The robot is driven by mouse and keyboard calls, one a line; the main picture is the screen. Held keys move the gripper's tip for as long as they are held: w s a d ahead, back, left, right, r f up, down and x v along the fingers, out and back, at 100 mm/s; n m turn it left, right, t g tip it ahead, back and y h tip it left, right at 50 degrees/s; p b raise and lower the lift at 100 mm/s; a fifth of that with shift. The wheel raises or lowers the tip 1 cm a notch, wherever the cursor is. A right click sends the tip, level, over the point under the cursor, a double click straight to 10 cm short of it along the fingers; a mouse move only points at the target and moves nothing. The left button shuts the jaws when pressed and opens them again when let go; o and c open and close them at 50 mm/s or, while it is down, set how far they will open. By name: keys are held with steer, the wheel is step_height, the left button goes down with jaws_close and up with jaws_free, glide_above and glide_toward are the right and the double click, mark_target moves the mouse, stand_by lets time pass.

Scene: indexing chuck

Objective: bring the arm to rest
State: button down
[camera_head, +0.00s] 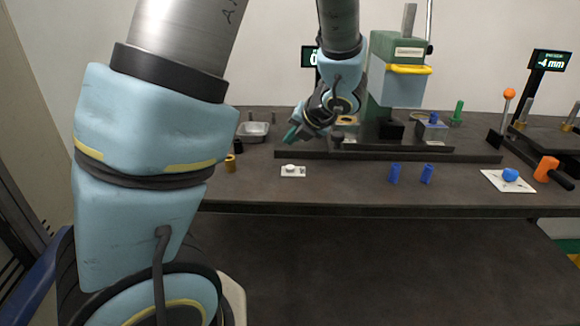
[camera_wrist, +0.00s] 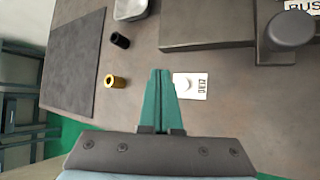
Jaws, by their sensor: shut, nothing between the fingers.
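My gripper (camera_head: 291,135) is in the air over the bench, left of the machine's base. Its green fingers are together and hold nothing. In the wrist view the shut fingers (camera_wrist: 160,98) point away over the bench, beside a small white plate with a round knob (camera_wrist: 190,85). That white plate (camera_head: 293,171) lies on the bench below my gripper in the head view. My arm (camera_head: 345,75) reaches down from above.
A bench (camera_head: 340,190) carries a green machine (camera_head: 398,50) on a dark base. A brass cylinder (camera_head: 231,163), a metal tray (camera_head: 253,131), blue cylinders (camera_head: 394,173) and an orange-knobbed lever (camera_head: 509,95) stand around. The front bench edge between the white plate and blue cylinders is clear.

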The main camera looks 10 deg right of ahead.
steer(key=shift+a, duration=0.1)
steer(key=s+a+n+g, duration=0.1)
steer(key=a+n, duration=0.1)
steer(key=a+f+n+g, duration=0.1)
steer(key=a+n, duration=0.1)
steer(key=n, duration=0.1)
steer(key=s+a+n, duration=0.1)
steer(key=a+n, duration=0.2)
steer(key=shift+s+f+g+y, duration=0.25)
steer(key=shift+s+g+y, duration=0.05)
steer(key=shift+g, duration=0.1)
steer(key=s+a+n+g, duration=0.1)
steer(key=n, duration=0.2)
steer(key=s+a+n, duration=0.1)
steer(key=a+n, duration=0.1)
steer(key=n, duration=0.1)
steer(key=s+a+f+n+g+h, duration=0.1)
steer(key=s+a+n, duration=0.1)
steer(key=n, duration=0.2)
steer(key=shift+g, duration=0.3)
steer(key=s+a+n+h, duration=0.1)
steer(key=s+a+n, duration=0.1)
steer(key=n, duration=0.8)
steer(key=s+a+n+g+h, duration=0.1)
steer(key=s+n, duration=0.3)
steer(key=n, duration=0.7)
steer(key=shift+a+r+h, duration=0.15)
steer(key=shift+a+h, duration=0.6)
steer(key=shift+h, duration=0.05)
